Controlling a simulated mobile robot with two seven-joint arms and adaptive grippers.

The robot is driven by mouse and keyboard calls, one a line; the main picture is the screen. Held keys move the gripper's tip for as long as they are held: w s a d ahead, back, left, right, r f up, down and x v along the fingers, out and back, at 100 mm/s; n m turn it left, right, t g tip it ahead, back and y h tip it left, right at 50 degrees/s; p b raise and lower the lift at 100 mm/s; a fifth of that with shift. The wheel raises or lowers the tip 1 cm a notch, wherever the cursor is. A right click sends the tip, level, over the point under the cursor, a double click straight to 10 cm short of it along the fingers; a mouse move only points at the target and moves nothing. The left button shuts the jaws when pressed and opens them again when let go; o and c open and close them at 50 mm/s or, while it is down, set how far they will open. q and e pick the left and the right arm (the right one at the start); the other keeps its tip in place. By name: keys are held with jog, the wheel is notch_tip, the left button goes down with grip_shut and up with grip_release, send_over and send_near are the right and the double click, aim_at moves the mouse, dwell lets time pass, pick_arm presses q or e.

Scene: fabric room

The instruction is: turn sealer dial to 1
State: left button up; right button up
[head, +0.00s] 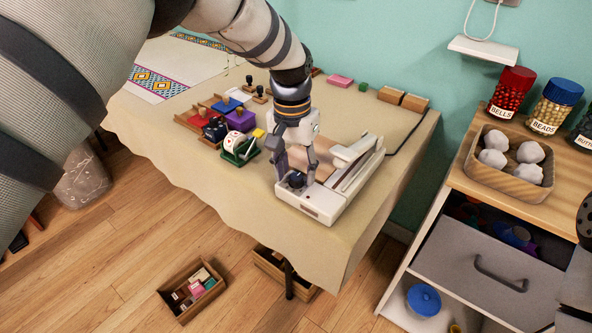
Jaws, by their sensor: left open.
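The white sealer (324,205) lies on the cloth-covered table near its front right corner, with its long arm (357,148) pointing to the back right. A dark round dial (296,179) sits on the sealer's front left end. My left gripper (297,172) points down over that end, with its fingers apart on either side of the dial. I cannot tell whether the fingers touch the dial. The dial's markings are too small to read.
A cord runs behind the sealer. A wooden cabinet (463,180) with jars and a tray stands right. Boxes (192,290) sit on the floor.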

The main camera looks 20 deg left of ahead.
aim_at(294, 175)
pick_arm(q)
notch_tip(294, 175, up, 11)
jog(key=shift+a+r, duration=0.15)
jog(key=shift+a, duration=0.1)
